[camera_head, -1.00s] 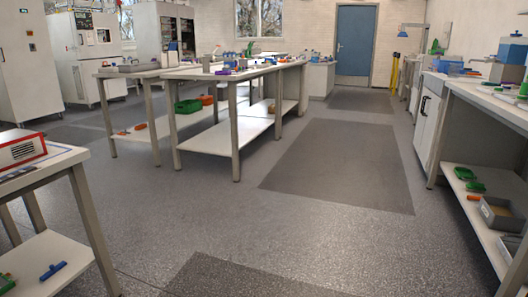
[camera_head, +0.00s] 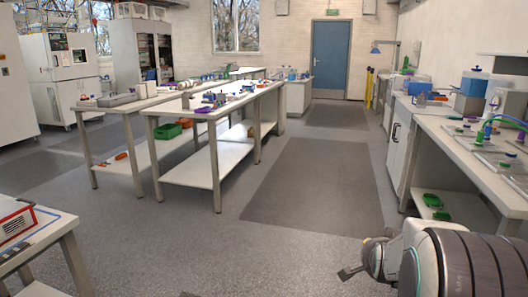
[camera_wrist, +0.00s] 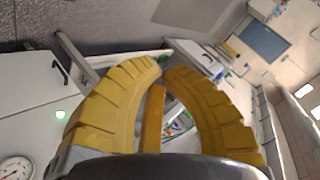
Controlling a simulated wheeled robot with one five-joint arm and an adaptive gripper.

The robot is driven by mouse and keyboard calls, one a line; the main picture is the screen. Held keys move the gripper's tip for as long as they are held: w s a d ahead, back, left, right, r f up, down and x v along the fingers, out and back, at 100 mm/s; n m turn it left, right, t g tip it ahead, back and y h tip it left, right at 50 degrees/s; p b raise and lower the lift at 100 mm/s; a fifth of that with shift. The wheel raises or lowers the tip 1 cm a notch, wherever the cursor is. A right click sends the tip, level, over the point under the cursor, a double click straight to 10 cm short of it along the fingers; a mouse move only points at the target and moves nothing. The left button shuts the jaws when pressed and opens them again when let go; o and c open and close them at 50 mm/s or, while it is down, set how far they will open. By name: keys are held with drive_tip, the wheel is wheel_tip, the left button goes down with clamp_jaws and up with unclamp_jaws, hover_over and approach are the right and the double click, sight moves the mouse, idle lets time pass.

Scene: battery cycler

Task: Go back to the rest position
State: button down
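My gripper (camera_wrist: 163,72) shows in the wrist view with two curved, ribbed yellow fingers. Their tips come close together, and no object is seen clamped at the tips. A narrow yellow bar stands between the fingers; I cannot tell whether it is part of the gripper. In the head view my arm (camera_head: 460,268) is at the lower right, in front of the right-hand bench. The gripper's fingers cannot be made out there.
A white two-level table (camera_head: 200,168) stands at the middle left. A right-hand bench (camera_head: 455,150) carries trays and bottles. A near-left table (camera_head: 48,238) holds a red box (camera_head: 15,224). Grey floor (camera_head: 310,200) is open towards the blue door (camera_head: 331,60).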

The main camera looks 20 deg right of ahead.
drive_tip(key=s+a+r+n+y+p, duration=0.2)
drive_tip(key=a+r+n+p, duration=0.25)
drive_tip(key=a+r, duration=0.4)
drive_tip(key=s+a+r+n+g+y+p, duration=0.2)
drive_tip(key=s+a+r+n+p, duration=0.2)
drive_tip(key=s+a, duration=0.4)
drive_tip(key=s+a+r+n+g+y+p, duration=0.2)
drive_tip(key=s+a+r+n+g+p, duration=0.1)
drive_tip(key=s+a+r+n+p, duration=0.2)
drive_tip(key=s+a+n+p, duration=0.2)
drive_tip(key=s+a+p, duration=0.1)
drive_tip(key=s+a, duration=0.1)
drive_tip(key=shift+s+a, duration=0.15)
drive_tip(key=shift+a, duration=0.2)
drive_tip(key=shift+r, duration=0.1)
